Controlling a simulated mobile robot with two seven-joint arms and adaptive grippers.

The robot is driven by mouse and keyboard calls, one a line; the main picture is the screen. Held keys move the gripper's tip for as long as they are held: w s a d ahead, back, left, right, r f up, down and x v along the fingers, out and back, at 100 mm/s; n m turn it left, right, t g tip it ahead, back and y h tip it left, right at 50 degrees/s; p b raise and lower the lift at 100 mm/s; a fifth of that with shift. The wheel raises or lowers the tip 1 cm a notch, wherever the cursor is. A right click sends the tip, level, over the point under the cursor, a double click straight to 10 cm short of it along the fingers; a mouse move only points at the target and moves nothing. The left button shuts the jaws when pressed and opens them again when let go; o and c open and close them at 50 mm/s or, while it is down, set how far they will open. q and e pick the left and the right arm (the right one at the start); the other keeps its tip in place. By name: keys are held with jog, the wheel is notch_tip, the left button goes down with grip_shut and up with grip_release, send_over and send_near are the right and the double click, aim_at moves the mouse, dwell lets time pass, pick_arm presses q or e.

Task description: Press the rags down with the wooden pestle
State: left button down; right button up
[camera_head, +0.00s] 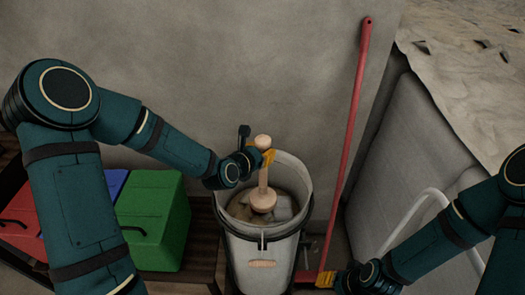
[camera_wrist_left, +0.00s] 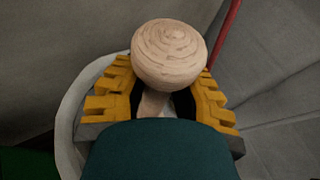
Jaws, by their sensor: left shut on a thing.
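The wooden pestle (camera_head: 263,180) stands nearly upright in the white bucket (camera_head: 245,248). Its rounded head is down among the rags (camera_head: 285,207), apparently touching them; the exact contact is hidden. My left gripper (camera_head: 262,158) is shut on the pestle's shaft, just below the top knob. In the left wrist view the knob (camera_wrist_left: 169,55) rises between the yellow fingers, with the bucket's pale rim (camera_wrist_left: 68,118) beneath. My right gripper (camera_head: 326,280) is low at the bucket's right, by the foot of a red pole; its jaws are too small to judge.
The red pole (camera_head: 348,140) leans on the grey wall right of the bucket. Red, blue and green boxes (camera_head: 152,215) stand on a dark wooden bench at the left. A grey padded panel (camera_head: 410,150) and a white curved tube (camera_head: 415,218) are at the right.

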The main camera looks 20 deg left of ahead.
aim_at(260, 176)
pick_arm(q)
jog(key=shift+f+b, duration=2.4)
jog(key=shift+f, duration=0.5)
jog(key=shift+s+a+f+b, duration=0.15)
jog(key=shift+f+b, duration=0.25)
jog(key=shift+f, duration=1.8)
